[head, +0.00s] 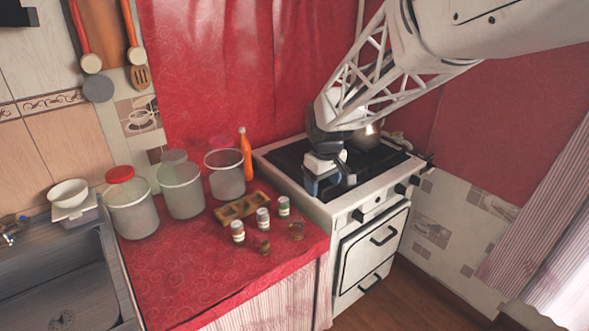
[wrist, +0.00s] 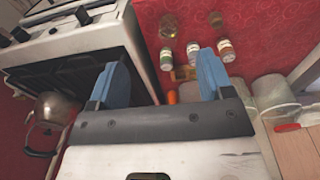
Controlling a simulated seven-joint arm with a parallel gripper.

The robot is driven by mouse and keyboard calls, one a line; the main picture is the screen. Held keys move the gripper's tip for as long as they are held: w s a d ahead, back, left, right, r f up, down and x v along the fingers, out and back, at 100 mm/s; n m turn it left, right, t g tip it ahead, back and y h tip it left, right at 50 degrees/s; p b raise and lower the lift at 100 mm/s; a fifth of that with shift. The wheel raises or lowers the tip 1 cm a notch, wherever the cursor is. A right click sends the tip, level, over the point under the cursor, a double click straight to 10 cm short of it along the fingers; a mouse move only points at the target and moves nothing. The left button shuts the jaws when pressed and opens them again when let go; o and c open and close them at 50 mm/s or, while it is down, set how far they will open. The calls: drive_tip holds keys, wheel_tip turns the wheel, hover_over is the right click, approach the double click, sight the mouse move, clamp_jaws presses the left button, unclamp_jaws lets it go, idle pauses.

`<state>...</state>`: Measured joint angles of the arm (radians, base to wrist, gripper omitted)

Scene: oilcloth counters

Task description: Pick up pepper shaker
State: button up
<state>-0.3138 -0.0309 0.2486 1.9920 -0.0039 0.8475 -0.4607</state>
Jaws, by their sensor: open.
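I cannot tell which small container is the pepper shaker. Three pale labelled jars stand on the red counter: a left one (head: 238,232), a middle one (head: 263,219) and a right one (head: 284,207). In front of them are two small brown glass containers, one on the left (head: 264,248) and one on the right (head: 296,231). In the wrist view, the labelled jars (wrist: 194,53) and brown containers (wrist: 167,26) show beyond the fingers. My gripper (head: 328,188) is above the stove, right of all of them. Its blue fingers (wrist: 162,62) are apart, with nothing held.
A wooden rack (head: 231,211) lies behind the jars. An orange bottle (head: 246,155) and large clear canisters (head: 181,189) stand farther back and left. The stove (head: 330,208) with a kettle (wrist: 52,108) adjoins the counter. The counter's front left (head: 190,285) is clear.

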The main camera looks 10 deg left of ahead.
drive_tip(key=w+a+f+n, duration=0.2)
drive_tip(key=w+a+f, duration=0.5)
drive_tip(key=a+f, duration=0.15)
drive_tip(key=n+g, duration=0.1)
drive_tip(key=n, duration=0.2)
hover_over(263, 218)
drive_tip(key=w, duration=0.2)
wheel_tip(263, 218, down, 9)
drive_tip(key=shift+s+a+r, duration=0.1)
drive_tip(key=shift+a+r, duration=0.05)
drive_tip(key=shift+r, duration=0.05)
drive_tip(key=shift+f, duration=1.3)
drive_tip(key=shift+f, duration=2.6)
drive_tip(key=c, duration=1)
